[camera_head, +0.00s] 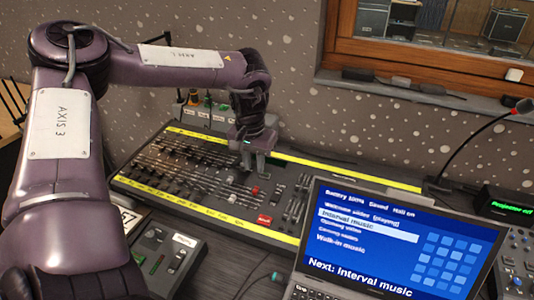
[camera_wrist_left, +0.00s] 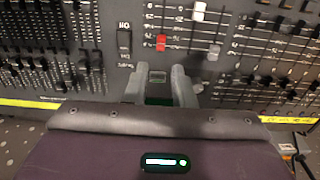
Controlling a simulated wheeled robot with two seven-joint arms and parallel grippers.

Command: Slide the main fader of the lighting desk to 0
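The lighting desk (camera_head: 190,190) lies along the wall, with rows of faders and yellow strips on its edges. A red fader cap (camera_head: 255,190) and a white cap (camera_head: 232,198) stand out in its middle. In the left wrist view the red cap (camera_wrist_left: 161,43) is just beyond the fingertips, with white caps (camera_wrist_left: 199,11) to its right. Labels are too small to read, so I cannot tell which is the main fader. My left gripper (camera_head: 251,168) points down over the desk's back part. In the wrist view its fingers (camera_wrist_left: 162,75) are apart with nothing held. My right gripper is not in view.
An open laptop (camera_head: 375,240) stands right of the desk, close to its faders. A small control box (camera_head: 160,255) is in front. A window ledge (camera_head: 420,95) and a dark lamp arm (camera_head: 470,135) are at the back right.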

